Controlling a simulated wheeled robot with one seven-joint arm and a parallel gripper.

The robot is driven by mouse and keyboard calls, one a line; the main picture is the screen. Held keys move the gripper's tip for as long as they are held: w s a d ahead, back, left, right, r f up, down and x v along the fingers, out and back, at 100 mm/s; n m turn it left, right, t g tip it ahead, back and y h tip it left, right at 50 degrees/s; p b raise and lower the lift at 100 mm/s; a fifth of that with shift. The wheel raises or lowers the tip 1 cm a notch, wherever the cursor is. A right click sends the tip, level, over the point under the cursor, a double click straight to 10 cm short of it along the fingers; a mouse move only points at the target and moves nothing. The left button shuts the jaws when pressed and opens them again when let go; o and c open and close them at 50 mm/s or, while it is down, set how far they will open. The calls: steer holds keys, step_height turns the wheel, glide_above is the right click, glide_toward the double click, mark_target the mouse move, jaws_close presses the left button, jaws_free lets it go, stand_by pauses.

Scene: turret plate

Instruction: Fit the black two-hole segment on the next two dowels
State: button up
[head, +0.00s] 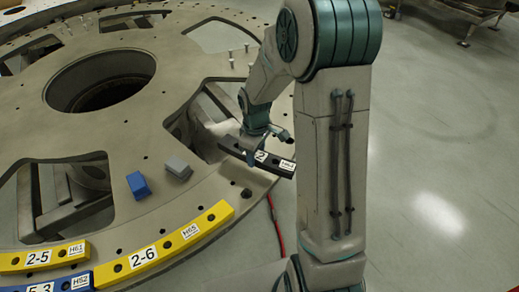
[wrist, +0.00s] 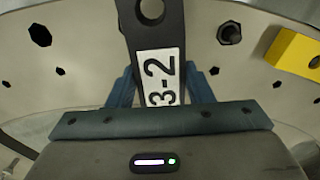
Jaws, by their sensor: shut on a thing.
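A black segment (head: 283,168) with white labels is in my gripper (head: 264,160), near the right rim of the turret plate (head: 130,215). In the wrist view the segment (wrist: 152,30) reads 3-2 and shows a hole near its upper end. The blue fingers of my gripper (wrist: 160,88) are shut on its two sides. Whether the segment touches the plate I cannot tell. A dark round stud or hole (wrist: 229,33) is right of the segment in the wrist view. Several pale upright pins (head: 231,64) stand farther back on the plate.
Yellow segments 2-6 (head: 165,245) and 2-5 (head: 45,257) lie along the near rim, with blue segment 5-3 (head: 62,281) below. A blue block (head: 138,185) and a grey block (head: 178,167) sit on the plate. Large openings cut the plate. A red cable (head: 275,225) lies on the floor.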

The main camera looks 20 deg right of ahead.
mark_target(260, 180)
steer(key=n, duration=0.1)
steer(key=s+r+n+p, duration=0.1)
steer(key=n, duration=0.1)
steer(key=shift+r+n, duration=0.3)
steer(key=n, duration=0.1)
steer(key=s+r+n+p, duration=0.1)
steer(key=n, duration=0.3)
steer(key=shift+s+r, duration=0.2)
steer(key=shift+r, duration=0.1)
steer(key=n, duration=0.2)
steer(key=s+r+n+p, duration=0.1)
steer(key=shift+n, duration=0.4)
steer(key=n, duration=0.2)
steer(key=s+n, duration=0.1)
steer(key=shift+r+n+p, duration=0.2)
steer(key=shift+n+p, duration=0.1)
steer(key=shift+n, duration=0.1)
steer(key=shift+f, duration=0.1)
steer(key=shift+f+b, duration=3.6)
steer(key=shift+f, duration=0.8)
